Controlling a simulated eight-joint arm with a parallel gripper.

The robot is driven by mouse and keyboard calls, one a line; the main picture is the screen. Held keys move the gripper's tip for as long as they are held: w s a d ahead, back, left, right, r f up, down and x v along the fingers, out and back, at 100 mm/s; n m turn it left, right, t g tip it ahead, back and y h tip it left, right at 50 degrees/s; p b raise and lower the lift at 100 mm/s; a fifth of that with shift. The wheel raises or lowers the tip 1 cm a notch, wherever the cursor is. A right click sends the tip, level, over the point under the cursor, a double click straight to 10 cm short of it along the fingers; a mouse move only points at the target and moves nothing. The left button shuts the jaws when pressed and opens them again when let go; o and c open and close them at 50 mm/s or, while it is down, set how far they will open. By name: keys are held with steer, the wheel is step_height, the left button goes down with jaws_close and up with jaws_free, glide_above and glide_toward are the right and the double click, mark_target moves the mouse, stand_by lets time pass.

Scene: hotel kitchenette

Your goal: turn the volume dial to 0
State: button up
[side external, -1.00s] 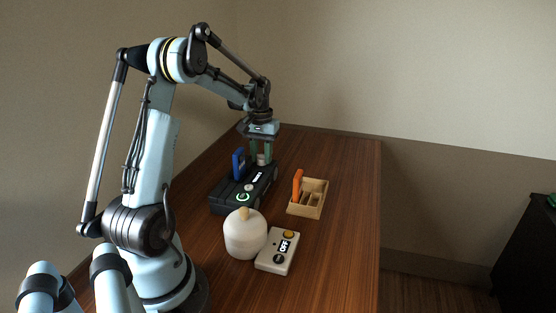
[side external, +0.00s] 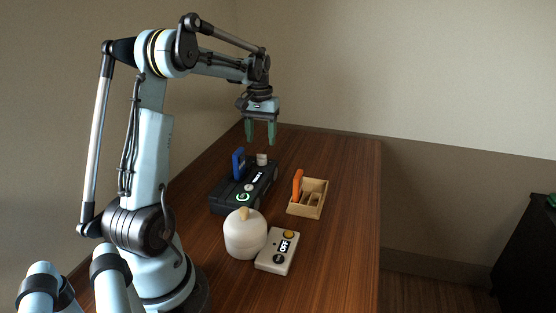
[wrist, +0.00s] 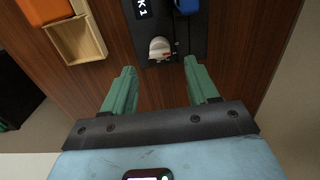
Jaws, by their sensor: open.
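A black control box (side external: 225,197) stands on the table and carries a pale dial (side external: 262,159) at its far end. In the wrist view the dial (wrist: 160,47) is a whitish knob with a red mark on its side; I cannot read any scale around it. My gripper (side external: 260,143) hangs above the dial, apart from it, with green fingers pointing down. In the wrist view my gripper (wrist: 160,66) is open and empty, with the dial just beyond the gap between the fingertips.
A blue upright piece (side external: 238,163) stands on the box beside the dial. A wooden tray (side external: 308,212) with an orange item (side external: 297,184), a round white pot (side external: 245,238) and a grey box marked OFF (side external: 270,264) stand nearer. The table's right side is clear.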

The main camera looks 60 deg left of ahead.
mark_target(263, 155)
step_height(263, 155, up, 6)
steer(key=shift+f, duration=0.1)
stand_by(0.4)
steer(key=w+d+m+t+y, duration=0.1)
steer(key=d+m+t, duration=0.3)
steer(key=d, duration=1.4)
steer(key=s+d+f+m+t, duration=0.1)
steer(key=s+d+f+m, duration=0.1)
steer(key=d, duration=0.4)
steer(key=s+d+f+m+t+h, duration=0.1)
steer(key=s+d+f+m+t, duration=0.1)
steer(key=d, duration=0.5)
steer(key=shift+s+d+f+m, duration=0.15)
steer(key=shift+s+f+m, duration=0.1)
steer(key=shift+s+m, duration=0.45)
steer(key=shift+s, duration=0.1)
